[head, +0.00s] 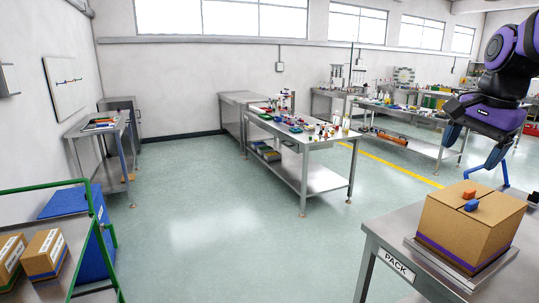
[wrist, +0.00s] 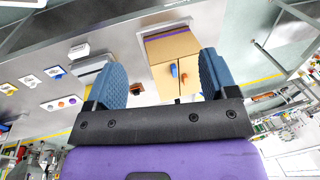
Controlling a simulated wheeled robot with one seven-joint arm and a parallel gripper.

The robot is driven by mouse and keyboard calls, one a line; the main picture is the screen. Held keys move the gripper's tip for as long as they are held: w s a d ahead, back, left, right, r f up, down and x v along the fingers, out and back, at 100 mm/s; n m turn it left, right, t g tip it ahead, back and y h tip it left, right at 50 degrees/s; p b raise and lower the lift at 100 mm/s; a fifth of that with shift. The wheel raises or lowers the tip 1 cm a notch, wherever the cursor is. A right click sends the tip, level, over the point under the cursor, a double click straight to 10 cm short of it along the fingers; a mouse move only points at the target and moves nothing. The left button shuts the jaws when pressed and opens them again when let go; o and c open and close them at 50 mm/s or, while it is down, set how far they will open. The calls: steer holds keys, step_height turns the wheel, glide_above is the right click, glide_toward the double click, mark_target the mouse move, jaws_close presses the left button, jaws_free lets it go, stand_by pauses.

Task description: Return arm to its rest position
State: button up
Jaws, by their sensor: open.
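My gripper (head: 470,158) hangs open and empty above and behind the cardboard box at the right of the head view. In the wrist view its two blue fingers (wrist: 160,66) stand wide apart with nothing between them touching. My purple and black arm reaches in from the upper right. The cardboard box (head: 462,232) sits on a flat metal plate on the PACK table; it also shows in the wrist view (wrist: 166,48). A small orange piece (head: 469,194) and a blue piece (head: 472,205) lie on the box top, apart from my gripper.
The PACK table (head: 385,238) fills the lower right. A green-railed cart (head: 45,188) with boxes and a blue bin stands at lower left. A workbench (head: 312,143) with small parts stands mid-room. The floor between them is clear.

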steer(key=s+a+f+n+t, duration=0.1)
steer(key=s+a+n, duration=0.4)
steer(key=s, duration=0.3)
steer(key=s+a+f+n+t, duration=0.1)
steer(key=s+a+f+n, duration=0.1)
steer(key=s+a+n, duration=0.3)
steer(key=s+n, duration=0.3)
steer(key=shift+s+f+t, duration=0.15)
steer(key=shift+s+t, duration=0.1)
steer(key=shift+t, duration=0.15)
